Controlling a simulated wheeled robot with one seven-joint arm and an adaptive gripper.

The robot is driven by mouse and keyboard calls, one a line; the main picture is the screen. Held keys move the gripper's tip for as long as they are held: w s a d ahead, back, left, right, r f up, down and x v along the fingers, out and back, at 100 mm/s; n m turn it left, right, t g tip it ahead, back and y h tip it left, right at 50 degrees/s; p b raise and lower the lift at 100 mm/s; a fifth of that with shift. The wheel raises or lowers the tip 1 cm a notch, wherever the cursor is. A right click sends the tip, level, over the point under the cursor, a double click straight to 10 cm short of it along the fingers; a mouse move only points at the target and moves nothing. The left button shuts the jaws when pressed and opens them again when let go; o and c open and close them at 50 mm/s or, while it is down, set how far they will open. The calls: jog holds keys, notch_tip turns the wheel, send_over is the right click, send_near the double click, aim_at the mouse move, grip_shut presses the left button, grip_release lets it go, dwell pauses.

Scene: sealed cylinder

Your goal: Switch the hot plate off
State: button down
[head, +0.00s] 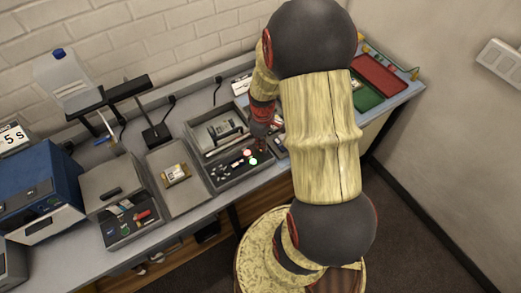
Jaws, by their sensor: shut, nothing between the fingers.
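A grey boxy unit (207,169) stands on the bench left of my arm. It looks like the hot plate, but I cannot be sure. Its sloped front panel carries small controls, among them a green-lit spot (253,162) and a red and white spot (247,152). My gripper (261,149) points down over the right end of this panel, close to the two spots. It is shut with nothing visible in it. I cannot tell whether it touches the panel. My arm hides the bench to the right of the unit.
A second grey unit (112,188) with green and red controls stands further left, beside a blue and white machine (40,190). A grey plate with a small labelled item (176,175) lies between the units. Red (381,74) and green (366,97) trays lie at the right end.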

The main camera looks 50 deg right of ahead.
jog(key=shift+f+b, duration=0.7)
jog(key=shift+f, duration=0.4)
dwell(0.6)
jog(key=shift+r+p, duration=2.55)
jog(key=shift+r, duration=1)
